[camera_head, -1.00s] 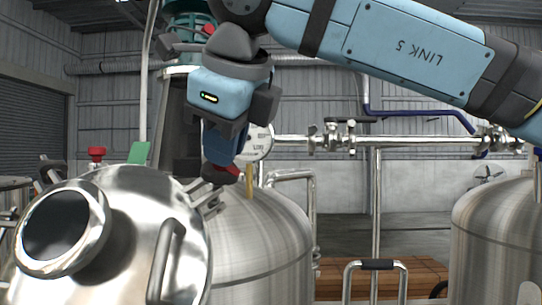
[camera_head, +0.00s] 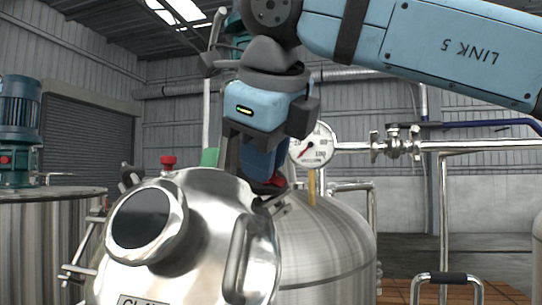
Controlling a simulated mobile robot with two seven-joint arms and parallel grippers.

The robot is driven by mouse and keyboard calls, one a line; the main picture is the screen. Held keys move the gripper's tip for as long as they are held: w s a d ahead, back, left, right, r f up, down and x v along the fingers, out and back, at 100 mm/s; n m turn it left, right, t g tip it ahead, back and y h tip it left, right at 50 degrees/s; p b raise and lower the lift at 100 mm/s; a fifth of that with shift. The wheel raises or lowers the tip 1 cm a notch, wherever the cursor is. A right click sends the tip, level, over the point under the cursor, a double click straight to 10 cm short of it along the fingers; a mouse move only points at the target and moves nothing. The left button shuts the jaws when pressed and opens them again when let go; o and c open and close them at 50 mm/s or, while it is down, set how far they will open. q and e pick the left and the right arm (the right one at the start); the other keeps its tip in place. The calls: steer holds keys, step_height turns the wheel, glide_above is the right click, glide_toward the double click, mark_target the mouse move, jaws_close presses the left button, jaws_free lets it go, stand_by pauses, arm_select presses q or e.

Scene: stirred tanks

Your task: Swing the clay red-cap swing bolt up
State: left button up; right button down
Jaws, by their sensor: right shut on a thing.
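A steel tank lid (camera_head: 205,215) with a dark round sight glass (camera_head: 140,218) and a bar handle (camera_head: 240,260) fills the lower left. A label (camera_head: 142,300) at its bottom edge is cut off and shows only "CLA" or similar. My right gripper (camera_head: 264,182) comes down at the lid's right upper rim and is shut on the red-cap swing bolt (camera_head: 278,181). Only a bit of red shows at the fingertips; the bolt's shank is mostly hidden. A forked lug (camera_head: 273,203) sits on the rim just below. My left gripper is not in view.
A red knob (camera_head: 168,161) and a green tag (camera_head: 210,157) stand behind the lid. A pressure gauge (camera_head: 312,145) and a steel tank (camera_head: 325,240) are close behind my right gripper. A pipe with valves (camera_head: 395,145) runs right. Another tank (camera_head: 50,240) with a blue motor stands left.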

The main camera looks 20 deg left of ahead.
steer(key=shift+s+a+f, duration=0.2)
steer(key=shift+a+f, duration=0.05)
steer(key=shift+f, duration=0.4)
steer(key=c, duration=1.2)
jaws_free()
steer(key=shift+c, duration=0.2)
steer(key=shift+o, duration=0.3)
steer(key=shift+s+r, duration=0.1)
steer(key=shift+s, duration=0.05)
steer(key=shift+r, duration=0.2)
steer(key=v, duration=1.4)
steer(key=shift+w+b, duration=0.25)
steer(key=shift+b, duration=0.05)
steer(key=shift+r, duration=0.1)
